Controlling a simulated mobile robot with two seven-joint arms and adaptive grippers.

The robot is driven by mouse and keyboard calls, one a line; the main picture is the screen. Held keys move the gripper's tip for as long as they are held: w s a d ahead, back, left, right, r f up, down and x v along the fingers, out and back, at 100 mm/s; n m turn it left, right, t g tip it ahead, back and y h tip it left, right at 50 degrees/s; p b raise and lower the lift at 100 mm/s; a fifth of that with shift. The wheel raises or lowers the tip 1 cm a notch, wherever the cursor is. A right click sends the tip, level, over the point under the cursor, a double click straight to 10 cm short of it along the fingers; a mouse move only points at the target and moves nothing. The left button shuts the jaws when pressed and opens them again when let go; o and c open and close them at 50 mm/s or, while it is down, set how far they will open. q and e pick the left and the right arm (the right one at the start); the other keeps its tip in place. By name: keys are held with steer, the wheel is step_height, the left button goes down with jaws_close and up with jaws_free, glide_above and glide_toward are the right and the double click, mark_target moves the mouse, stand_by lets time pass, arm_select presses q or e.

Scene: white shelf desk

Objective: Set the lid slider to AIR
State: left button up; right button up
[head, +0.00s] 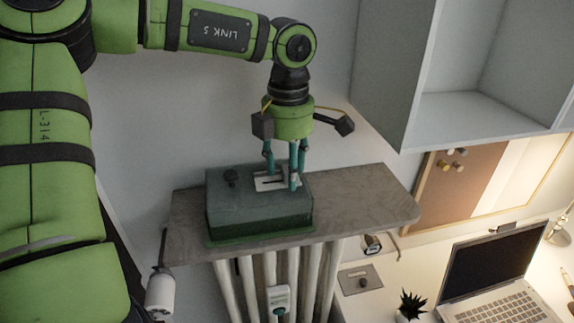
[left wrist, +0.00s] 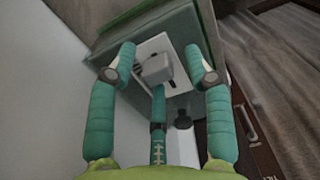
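A dark green-grey box (head: 258,212) sits on a wooden shelf board, with a black round knob (head: 231,176) on its lid. A white slotted slider plate (head: 263,183) lies on the lid. In the left wrist view, the plate (left wrist: 182,82) carries a blocky pale slider knob (left wrist: 157,69). My left gripper (head: 284,177) points down over the plate's right part. Its teal fingers (left wrist: 160,65) stand apart around the slider knob, and I see no clear contact. The fingers partly hide the slider in the head view. No AIR marking is readable. My right gripper is not in view.
The wooden shelf board (head: 372,198) is bare to the right of the box. A white radiator (head: 305,275) stands below it. A white wall cabinet (head: 425,100) hangs at the upper right. A laptop (head: 495,270) and a small plant (head: 411,304) stand on the desk.

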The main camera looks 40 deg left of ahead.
arm_select(q)
step_height(320, 180, up, 12)
stand_by(0.6)
steer(key=shift+f, duration=0.1)
stand_by(0.4)
